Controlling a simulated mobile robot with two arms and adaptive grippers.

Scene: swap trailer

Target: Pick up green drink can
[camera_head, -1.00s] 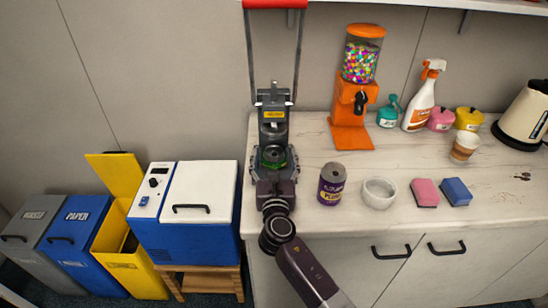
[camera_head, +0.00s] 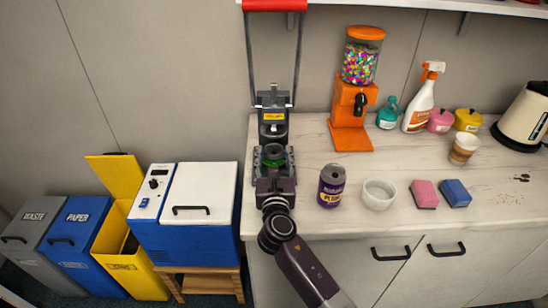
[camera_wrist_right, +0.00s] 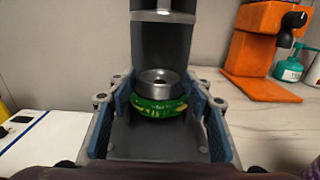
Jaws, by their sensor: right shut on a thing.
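The green drink can (camera_head: 273,158) is on the can press at the left end of the counter, and most of it is hidden in the head view. In the right wrist view the green can (camera_wrist_right: 160,108) looks short and squat, with a grey metal top. It sits below the dark cylinder of the press (camera_wrist_right: 164,45). My right gripper (camera_head: 273,163) is around the can and shut on it, one blue-lined finger on each side in the wrist view (camera_wrist_right: 160,118). My left gripper is not in view.
The press frame (camera_head: 272,100) with its red handle (camera_head: 274,5) rises over the gripper. A purple can (camera_head: 331,188), a white bowl (camera_head: 379,194) and two sponges (camera_head: 424,194) stand to the right. An orange candy dispenser (camera_head: 350,125) stands behind. Bins (camera_head: 70,235) are at left.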

